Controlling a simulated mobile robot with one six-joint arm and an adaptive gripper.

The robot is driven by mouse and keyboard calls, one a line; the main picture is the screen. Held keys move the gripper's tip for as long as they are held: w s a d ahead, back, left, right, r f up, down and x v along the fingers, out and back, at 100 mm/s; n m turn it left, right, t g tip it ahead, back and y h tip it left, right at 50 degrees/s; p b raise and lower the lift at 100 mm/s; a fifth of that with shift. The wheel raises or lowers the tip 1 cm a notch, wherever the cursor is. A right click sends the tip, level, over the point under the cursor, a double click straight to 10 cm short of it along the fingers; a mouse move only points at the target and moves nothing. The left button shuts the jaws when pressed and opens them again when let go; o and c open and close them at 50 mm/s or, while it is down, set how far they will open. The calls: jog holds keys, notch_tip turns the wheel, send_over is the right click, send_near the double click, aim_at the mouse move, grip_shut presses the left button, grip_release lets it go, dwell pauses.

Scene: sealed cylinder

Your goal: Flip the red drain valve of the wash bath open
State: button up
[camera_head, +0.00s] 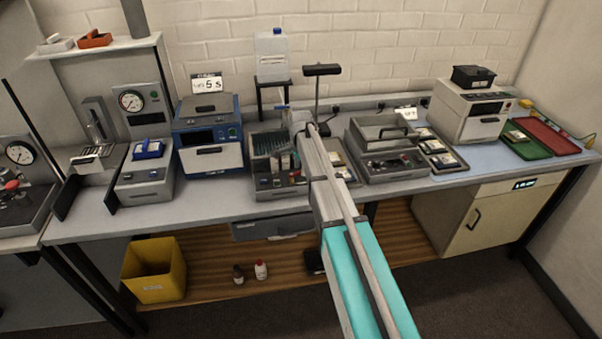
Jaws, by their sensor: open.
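My arm reaches up from the bottom of the head view over the bench. My gripper (298,122) is at its far end, above the back of the middle unit; it is open, and its fingers are small and hard to make out. A grey unit with dark racks (268,148) stands just left of and below my gripper, and my arm hides its right side. A small red spot (297,174) shows at its front right, beside my arm. I cannot tell whether this unit is the wash bath or the spot its drain valve.
A blue-and-white instrument (208,140) stands to the left. A clear bottle (271,52) sits on a black stand behind. A dark T-shaped post (320,71) rises close behind my gripper.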

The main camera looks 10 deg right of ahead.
jog(key=shift+f, duration=0.3)
jog(key=shift+d, duration=0.1)
grip_shut()
